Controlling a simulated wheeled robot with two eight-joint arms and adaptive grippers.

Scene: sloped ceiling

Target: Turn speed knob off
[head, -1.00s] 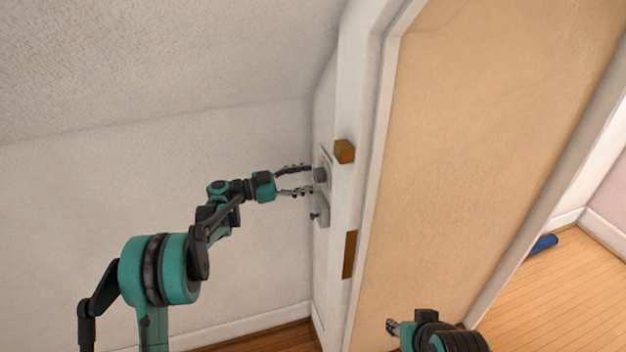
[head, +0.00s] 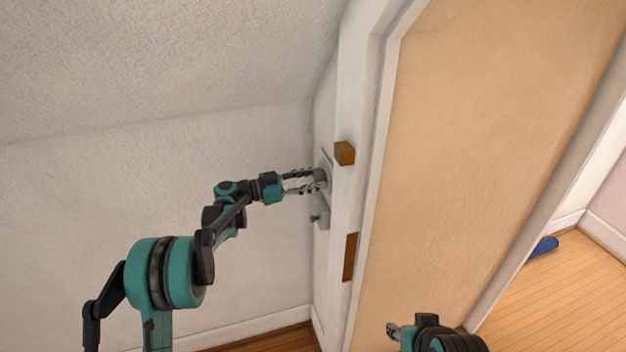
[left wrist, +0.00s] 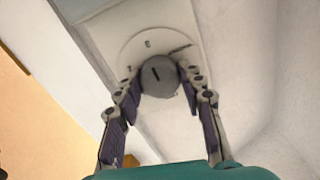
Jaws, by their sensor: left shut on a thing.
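The speed knob (left wrist: 159,76) is a round grey knob with a dark pointer line, on a pale wall plate (left wrist: 180,22) with a round dial. In the head view the knob (head: 321,176) is on the wall beside the door frame. My left gripper (left wrist: 160,82) has its two fingertips shut on the sides of the knob; in the head view the left gripper (head: 316,180) reaches the plate from the left. My right gripper (head: 392,328) is at the bottom of the head view, away from the plate, its fingers small and partly seen.
A second, small control (head: 316,217) sits on the wall just below the knob. A brown block (head: 344,152) and a brown strip (head: 350,256) are on the white door frame. The tan door panel (head: 490,150) fills the right. A blue object (head: 543,246) lies on the wooden floor.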

